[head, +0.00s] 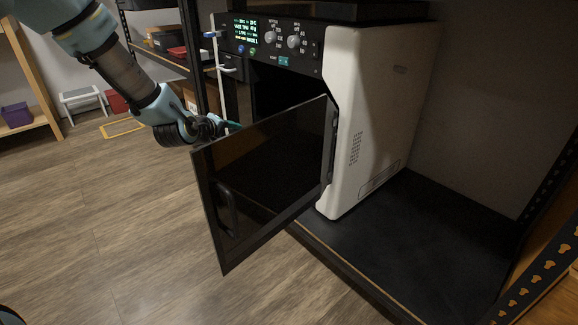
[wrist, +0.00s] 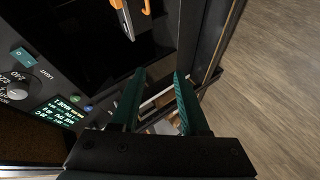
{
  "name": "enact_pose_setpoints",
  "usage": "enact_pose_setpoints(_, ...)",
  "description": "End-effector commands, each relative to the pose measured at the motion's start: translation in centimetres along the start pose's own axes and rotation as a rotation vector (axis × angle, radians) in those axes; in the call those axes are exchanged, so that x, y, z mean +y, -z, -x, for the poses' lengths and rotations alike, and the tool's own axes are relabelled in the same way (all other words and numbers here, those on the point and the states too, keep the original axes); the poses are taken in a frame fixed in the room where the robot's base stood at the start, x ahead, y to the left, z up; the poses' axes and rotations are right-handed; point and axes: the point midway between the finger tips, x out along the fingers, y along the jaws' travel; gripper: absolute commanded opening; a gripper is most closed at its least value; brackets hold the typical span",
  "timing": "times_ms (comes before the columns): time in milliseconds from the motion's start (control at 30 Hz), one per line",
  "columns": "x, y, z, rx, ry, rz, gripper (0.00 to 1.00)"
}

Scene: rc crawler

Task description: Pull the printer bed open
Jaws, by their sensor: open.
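The printer (head: 375,110) is a white box with a black front, standing on a dark shelf. Its dark glass door (head: 265,170) is swung outward, hinged at the right, with a handle (head: 226,208) near its free edge. The inside is very dark, so I cannot make out the bed. My gripper (head: 232,126) is at the left side of the front opening, partly hidden behind the door's upper edge. In the wrist view my gripper (wrist: 158,75) has two teal fingers apart, with a thin pale bar crossing behind them; I cannot tell whether it is part of the bed.
The control panel (head: 268,40) with a lit display and knobs is above the opening. An orange-handled tool (wrist: 124,20) shows in the wrist view. A black rack post (head: 192,65) stands left of the printer. The wooden floor (head: 120,230) in front is clear.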

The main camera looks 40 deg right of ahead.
Motion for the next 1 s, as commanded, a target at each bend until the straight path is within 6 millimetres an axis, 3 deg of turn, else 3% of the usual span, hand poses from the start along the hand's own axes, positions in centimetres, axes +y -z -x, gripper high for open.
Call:
enact_pose_setpoints(33,-1.4,-2.6,-2.9,-0.007,-0.048,0.039,0.45)
enact_pose_setpoints(100,-1.3,-4.9,-5.2,-0.012,-0.116,0.094,0.45)
enact_pose_setpoints(233,-1.1,-8.4,-8.5,-0.024,-0.222,0.195,0.45)
enact_pose_setpoints(400,-0.5,-11.1,-10.6,-0.035,-0.310,0.284,0.45)
enact_pose_setpoints(667,0.3,-11.7,-12.2,-0.037,-0.339,0.313,0.45)
enact_pose_setpoints(1000,2.2,-11.7,-18.0,-0.037,-0.338,0.311,0.45)
